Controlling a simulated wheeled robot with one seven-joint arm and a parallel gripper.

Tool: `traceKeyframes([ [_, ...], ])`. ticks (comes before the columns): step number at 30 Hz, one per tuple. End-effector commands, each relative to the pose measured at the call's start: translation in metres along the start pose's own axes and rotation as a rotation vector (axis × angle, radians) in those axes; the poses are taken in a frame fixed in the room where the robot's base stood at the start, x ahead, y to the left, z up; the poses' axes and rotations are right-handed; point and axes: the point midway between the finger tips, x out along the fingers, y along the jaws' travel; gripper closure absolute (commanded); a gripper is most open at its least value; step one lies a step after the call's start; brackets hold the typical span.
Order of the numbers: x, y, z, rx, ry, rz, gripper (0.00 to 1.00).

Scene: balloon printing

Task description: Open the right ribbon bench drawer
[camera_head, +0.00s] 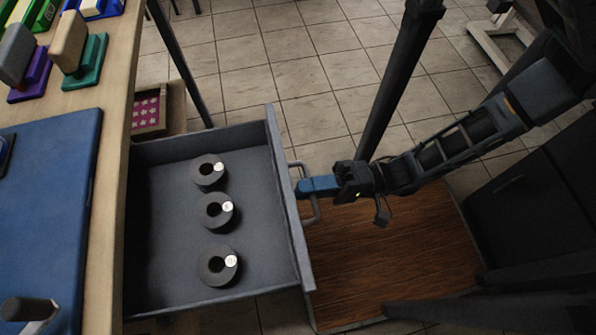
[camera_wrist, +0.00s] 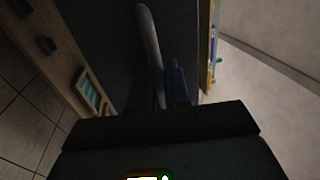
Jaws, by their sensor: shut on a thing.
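The grey drawer (camera_head: 170,165) is pulled well out from under the wooden bench (camera_head: 115,110), and its inside shows in the head view. My gripper (camera_head: 305,187) is shut on the handle from the front side. In the wrist view the handle (camera_wrist: 149,40) runs between the two blue fingers of my gripper (camera_wrist: 162,88).
A blue mat (camera_head: 50,200) and stamp-like blocks on green and purple bases (camera_head: 88,65) lie on the bench top. A wooden box with a pink patterned sheet (camera_head: 147,112) is beyond the drawer. A dark post stands behind my arm. Tiled floor (camera_head: 310,85) is open at the back.

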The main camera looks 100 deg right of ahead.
Motion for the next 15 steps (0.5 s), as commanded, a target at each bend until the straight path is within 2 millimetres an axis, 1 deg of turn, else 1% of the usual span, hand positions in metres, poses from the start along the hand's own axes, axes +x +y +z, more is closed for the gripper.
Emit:
traceKeyframes([
  [2,-0.0009,0.0018,0.0002,0.000,0.000,0.006,1.00],
  [3,-0.0009,0.0019,0.0003,0.000,0.000,0.006,0.82],
  [6,-0.0006,0.0016,0.0003,0.000,0.000,0.005,0.72],
  [12,-0.0002,0.0010,0.0003,0.001,0.000,0.003,0.71],
  [15,-0.0032,0.0015,0.0003,0.001,-0.001,0.003,0.71],
])
